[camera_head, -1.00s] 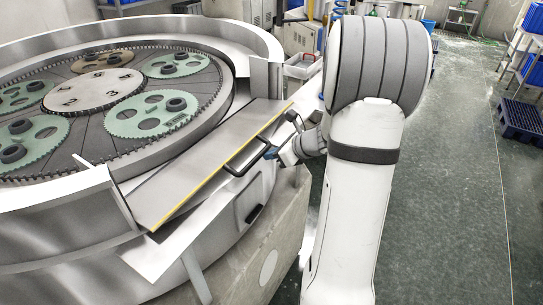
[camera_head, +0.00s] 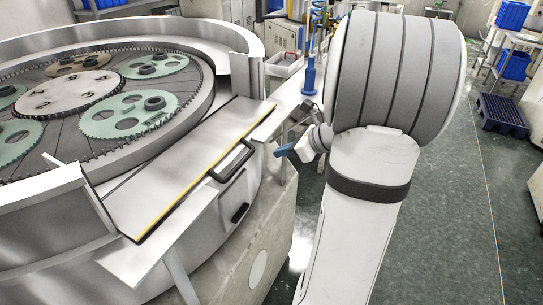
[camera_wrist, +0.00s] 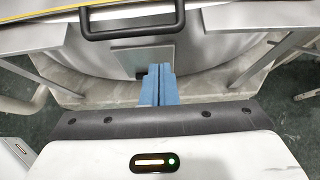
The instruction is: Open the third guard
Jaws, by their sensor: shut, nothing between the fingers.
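A flat metal guard panel (camera_head: 176,172) with a yellow edge strip and a black handle (camera_head: 232,160) lies lowered across a gap in the round machine's raised rim. The handle also shows at the top of the wrist view (camera_wrist: 133,27). My gripper (camera_head: 285,151) has blue fingers and is right of the handle, apart from it. In the wrist view my gripper (camera_wrist: 160,70) has its two blue fingers together with nothing between them, pointing at the machine's side below the handle.
The lapping machine's rim wall (camera_head: 215,36) stands on both sides of the panel. Green carrier discs (camera_head: 128,117) lie on its plate. A blue column (camera_head: 309,75) and tray (camera_head: 285,66) stand behind. Open floor (camera_head: 440,220) lies to the right, with a dark blue pallet (camera_head: 500,114) farther back.

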